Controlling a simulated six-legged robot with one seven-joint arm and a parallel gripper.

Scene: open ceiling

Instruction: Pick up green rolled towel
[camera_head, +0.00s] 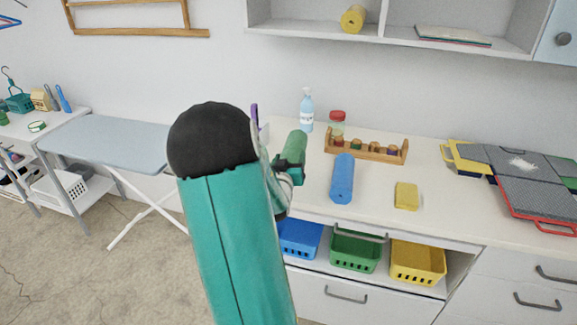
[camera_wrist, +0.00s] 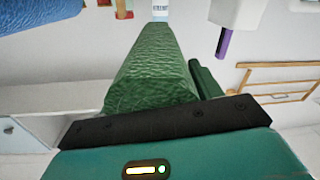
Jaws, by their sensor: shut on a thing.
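The green rolled towel (camera_head: 291,152) is in my gripper, above the left part of the white counter in the head view. In the wrist view the towel (camera_wrist: 152,75) fills the middle, with its textured end close to the camera. My gripper (camera_head: 284,168) is shut on the towel. My own arm hides part of the gripper in the head view, and the fingertips are mostly hidden in the wrist view.
A blue rolled towel (camera_head: 342,179) and a yellow sponge (camera_head: 406,196) lie on the counter (camera_head: 440,215). A bottle (camera_head: 307,112), a red-lidded jar (camera_head: 337,124) and a wooden rack (camera_head: 366,148) stand behind. An ironing board (camera_head: 105,140) is left. Blue, green (camera_head: 355,252) and yellow baskets sit below.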

